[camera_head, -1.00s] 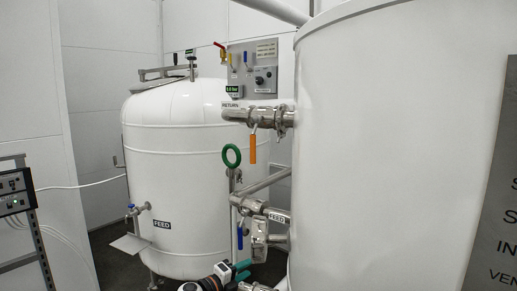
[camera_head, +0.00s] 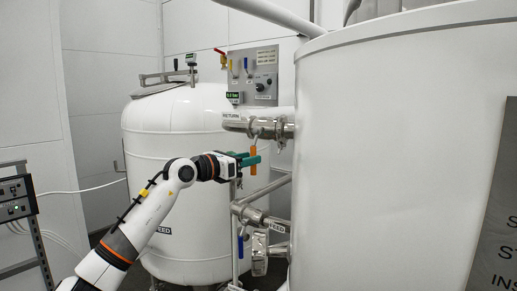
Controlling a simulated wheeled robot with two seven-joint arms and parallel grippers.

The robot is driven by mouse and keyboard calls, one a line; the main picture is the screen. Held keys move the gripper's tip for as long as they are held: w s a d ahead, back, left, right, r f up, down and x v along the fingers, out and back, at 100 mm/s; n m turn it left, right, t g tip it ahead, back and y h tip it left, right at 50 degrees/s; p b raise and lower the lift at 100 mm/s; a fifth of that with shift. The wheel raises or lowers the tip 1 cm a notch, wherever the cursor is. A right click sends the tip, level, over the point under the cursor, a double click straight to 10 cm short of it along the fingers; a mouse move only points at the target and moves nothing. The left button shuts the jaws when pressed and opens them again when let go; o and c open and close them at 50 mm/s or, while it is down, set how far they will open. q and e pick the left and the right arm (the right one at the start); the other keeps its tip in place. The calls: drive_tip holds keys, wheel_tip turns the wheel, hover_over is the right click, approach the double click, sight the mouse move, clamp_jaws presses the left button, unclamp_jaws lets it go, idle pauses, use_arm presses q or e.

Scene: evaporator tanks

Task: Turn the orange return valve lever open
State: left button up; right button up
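The orange return valve lever (camera_head: 253,161) hangs straight down below the metal return pipe (camera_head: 262,127), beside the large white tank. My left gripper (camera_head: 252,157) is raised to the lever's height and points right. Its green fingers stand apart, one a little above the other in the picture, and overlap the lever's middle. The lever seems to be between them; whether they touch it I cannot tell. My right gripper is not in view.
A large white tank (camera_head: 385,160) fills the right, close to the lever. Another white tank (camera_head: 150,135) stands behind my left arm. A blue-handled feed valve (camera_head: 241,247) and pipes lie below. A grey control panel (camera_head: 255,75) is above.

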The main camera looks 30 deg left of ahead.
use_arm(q)
drive_tip(key=shift+p+x, duration=0.65)
drive_tip(key=shift+x, duration=1.5)
drive_tip(key=shift+c, duration=0.4)
clamp_jaws()
